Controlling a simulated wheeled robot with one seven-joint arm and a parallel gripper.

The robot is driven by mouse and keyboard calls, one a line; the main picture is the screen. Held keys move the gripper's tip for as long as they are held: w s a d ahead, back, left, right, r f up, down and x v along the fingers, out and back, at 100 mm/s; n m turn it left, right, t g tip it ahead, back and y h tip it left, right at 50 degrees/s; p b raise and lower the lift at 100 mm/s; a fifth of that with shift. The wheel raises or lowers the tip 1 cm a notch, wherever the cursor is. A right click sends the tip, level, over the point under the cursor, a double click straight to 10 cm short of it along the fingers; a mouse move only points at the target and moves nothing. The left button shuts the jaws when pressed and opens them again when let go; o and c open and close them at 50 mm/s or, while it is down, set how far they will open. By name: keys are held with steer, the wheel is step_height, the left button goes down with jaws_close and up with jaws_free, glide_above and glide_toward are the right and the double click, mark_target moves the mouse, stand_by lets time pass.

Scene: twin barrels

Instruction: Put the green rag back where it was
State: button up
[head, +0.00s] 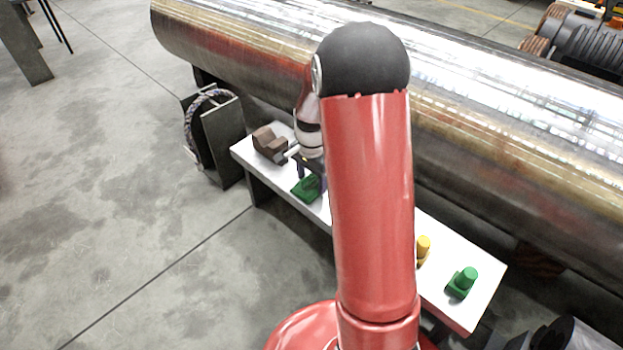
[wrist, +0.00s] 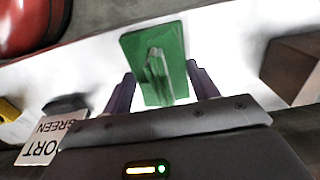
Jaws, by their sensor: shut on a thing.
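The green rag (head: 306,189) is a flat green piece with a raised ridge, at the left part of the white bench, just right of the brown block. In the wrist view the rag (wrist: 177,48) is between the two dark fingers of my gripper (wrist: 162,88), which is shut on it. In the head view my gripper (head: 312,168) points down at the rag, and my red arm hides the middle of the bench. I cannot tell whether the rag touches the bench top or is slightly above it.
The white bench (head: 447,232) runs below a large metal barrel (head: 480,110). The brown block (head: 268,143) is on its left end; a yellow piece (head: 423,247) and another green piece (head: 463,281) are on its right end. A label reading "GREEN" (wrist: 48,140) shows in the wrist view.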

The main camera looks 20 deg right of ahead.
mark_target(312, 177)
steer(key=shift+f, duration=0.15)
steer(key=o, duration=0.9)
steer(key=shift+o, duration=0.2)
step_height(312, 177, up, 12)
steer(key=r+p, duration=0.1)
steer(key=p, duration=0.2)
steer(key=s+a+r+n+t, duration=0.2)
steer(key=s+a+r+n, duration=0.2)
steer(key=s+r, duration=0.25)
steer(key=s+a+r+n+t, duration=0.1)
steer(key=s+a+r+n, duration=0.1)
steer(key=s, duration=0.6)
steer(key=s+a+r+n+t, duration=0.2)
steer(key=s+a+r+n, duration=0.1)
steer(key=s+n, duration=0.4)
steer(key=shift+s+a+r+n+t, duration=0.25)
steer(key=shift+s+a, duration=0.35)
steer(key=shift+s, duration=0.3)
